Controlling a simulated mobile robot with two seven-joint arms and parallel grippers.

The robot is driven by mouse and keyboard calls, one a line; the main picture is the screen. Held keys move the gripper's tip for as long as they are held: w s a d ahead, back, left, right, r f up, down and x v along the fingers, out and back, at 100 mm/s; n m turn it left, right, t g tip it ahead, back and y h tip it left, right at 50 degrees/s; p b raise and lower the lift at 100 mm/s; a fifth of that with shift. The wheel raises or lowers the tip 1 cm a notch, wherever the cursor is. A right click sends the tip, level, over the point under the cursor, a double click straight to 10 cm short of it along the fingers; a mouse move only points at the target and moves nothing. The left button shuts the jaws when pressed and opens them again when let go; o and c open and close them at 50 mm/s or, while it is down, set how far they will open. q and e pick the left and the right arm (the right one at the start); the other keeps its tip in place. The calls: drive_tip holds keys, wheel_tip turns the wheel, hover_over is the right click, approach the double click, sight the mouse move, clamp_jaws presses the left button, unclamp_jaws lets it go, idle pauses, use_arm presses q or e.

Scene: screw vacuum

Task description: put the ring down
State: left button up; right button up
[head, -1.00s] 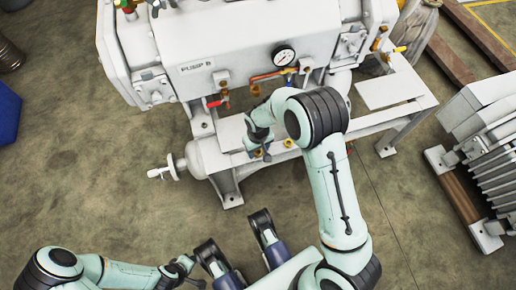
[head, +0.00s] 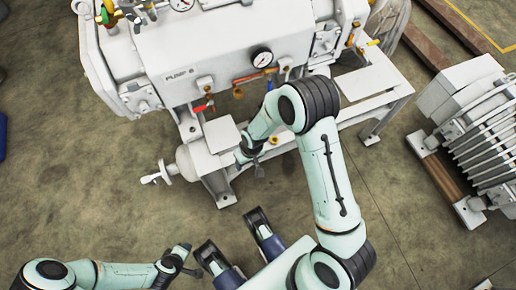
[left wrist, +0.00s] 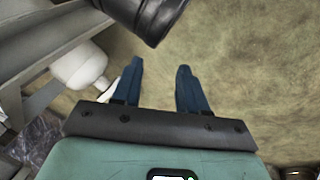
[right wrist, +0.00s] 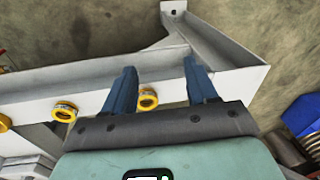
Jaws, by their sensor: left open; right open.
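Several yellow rings sit on the white frame beam of the pump stand. In the right wrist view, one yellow ring (right wrist: 147,98) shows between my right fingers, another ring (right wrist: 65,112) lies left of them, and a third (right wrist: 5,122) is at the left edge. One ring (head: 273,140) also shows in the head view, right of my right gripper (head: 256,166). My right gripper is open, with its fingers (right wrist: 160,82) apart and nothing clamped. My left gripper (head: 190,270) is low in the head view; its fingers (left wrist: 158,85) are open and empty over the floor.
The white pump unit (head: 220,60) with gauges and valves fills the upper middle. A rounded white vessel (head: 192,160) with a valve juts out at its left. A finned grey unit (head: 485,125) stands at the right.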

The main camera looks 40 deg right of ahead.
drive_tip(key=s+a+f+m+t, duration=0.2)
drive_tip(key=s+f+m, duration=0.1)
drive_tip(key=s+f, duration=0.6)
drive_tip(key=s, duration=0.3)
drive_tip(key=shift+a+f+y, duration=0.15)
drive_tip(key=shift+a+y, duration=0.15)
drive_tip(key=shift+a, duration=0.1)
